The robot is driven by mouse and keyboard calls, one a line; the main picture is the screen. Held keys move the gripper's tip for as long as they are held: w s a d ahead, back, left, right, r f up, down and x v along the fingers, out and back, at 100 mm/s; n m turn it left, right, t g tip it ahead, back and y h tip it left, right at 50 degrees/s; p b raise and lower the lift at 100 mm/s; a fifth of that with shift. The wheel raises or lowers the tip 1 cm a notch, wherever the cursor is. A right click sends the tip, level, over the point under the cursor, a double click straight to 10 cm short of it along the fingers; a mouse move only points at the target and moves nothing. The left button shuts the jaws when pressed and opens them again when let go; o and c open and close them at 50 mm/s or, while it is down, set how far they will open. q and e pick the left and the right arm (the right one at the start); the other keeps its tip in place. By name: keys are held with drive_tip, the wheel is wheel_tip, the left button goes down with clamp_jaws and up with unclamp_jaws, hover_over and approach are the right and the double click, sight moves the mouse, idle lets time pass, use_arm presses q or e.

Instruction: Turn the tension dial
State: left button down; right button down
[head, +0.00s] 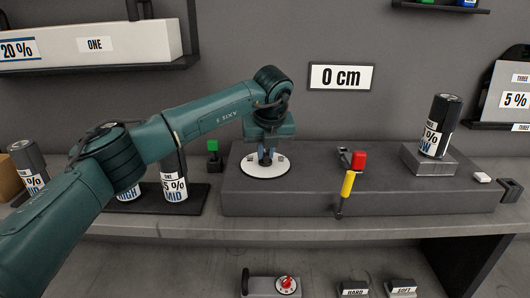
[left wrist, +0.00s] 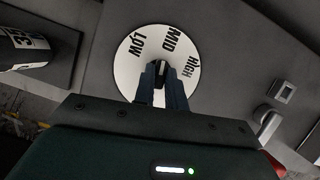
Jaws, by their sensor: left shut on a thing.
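The tension dial (head: 265,170) is a white disc on top of the grey block, below the left gripper. In the left wrist view the dial (left wrist: 126,72) shows the words LOW, MID and HIGH around its rim. A dark knob (left wrist: 161,70) stands at its centre. My left gripper (head: 265,158) points down over the dial; in the left wrist view its fingers (left wrist: 162,82) are closed on the knob. The fingers hide part of the knob and the lower part of the disc. My right gripper is in neither view.
The grey block (head: 310,200) also bears a red and yellow lever (head: 348,185) and a can on a stand (head: 427,158). A green-topped switch (head: 213,147) and labelled cans (head: 174,188) stand to the left.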

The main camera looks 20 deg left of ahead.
use_arm(q)
drive_tip(key=n+y, duration=0.1)
drive_tip(key=n, duration=0.2)
drive_tip(key=shift+d+g, duration=0.1)
drive_tip(key=shift+g, duration=0.3)
drive_tip(key=n+g+y, duration=0.1)
drive_tip(key=n, duration=0.2)
drive_tip(key=shift+w+r+p, duration=0.1)
drive_tip(key=shift+w+p, duration=0.05)
drive_tip(key=shift+p, duration=0.15)
drive_tip(key=shift+d+n+g+p, duration=0.1)
drive_tip(key=shift+n+g+p, duration=0.2)
drive_tip(key=shift+n, duration=0.7)
drive_tip(key=shift+w+n+g+p, duration=0.1)
drive_tip(key=shift+n+g+p, duration=0.25)
drive_tip(key=shift+n, duration=0.55)
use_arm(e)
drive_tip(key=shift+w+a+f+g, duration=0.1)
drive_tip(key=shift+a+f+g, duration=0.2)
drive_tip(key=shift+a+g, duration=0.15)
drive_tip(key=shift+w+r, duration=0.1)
use_arm(q)
drive_tip(key=c, duration=1.4)
unclamp_jaws()
drive_tip(key=shift+c, duration=0.2)
